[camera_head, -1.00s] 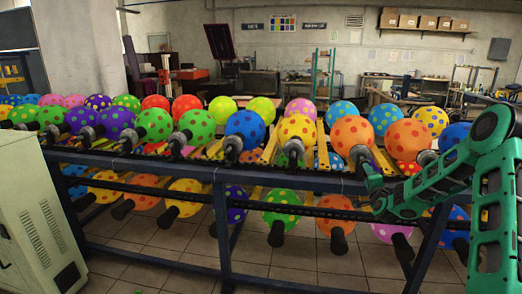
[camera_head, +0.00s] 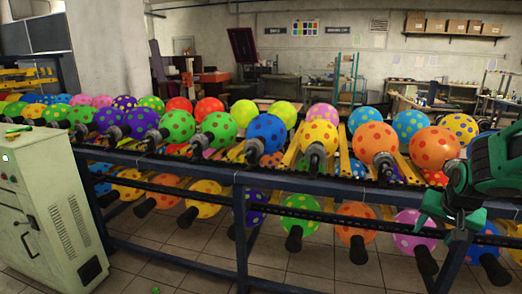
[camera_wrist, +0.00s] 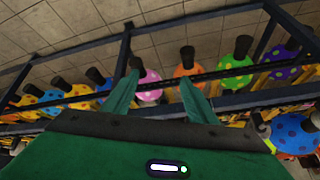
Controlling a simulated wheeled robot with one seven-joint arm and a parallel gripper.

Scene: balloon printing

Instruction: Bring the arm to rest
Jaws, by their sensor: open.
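My gripper (camera_head: 440,222) is green and hangs at the right of the head view, in front of the near rail of the balloon rack. Its fingers are spread and nothing shows between them. In the wrist view my gripper (camera_wrist: 159,82) shows two parted green fingers, with the rack's rails and balloons beyond them. Only the end part of my arm shows at the right edge of the head view; the rest is out of frame.
The long blue rack (camera_head: 235,176) carries two rows of dotted balloons on dark holders, including an orange balloon (camera_head: 374,141) near my gripper. A pale cabinet (camera_head: 45,205) stands at the left, with a green item (camera_head: 18,129) on top. Tiled floor (camera_head: 190,262) shows between them.

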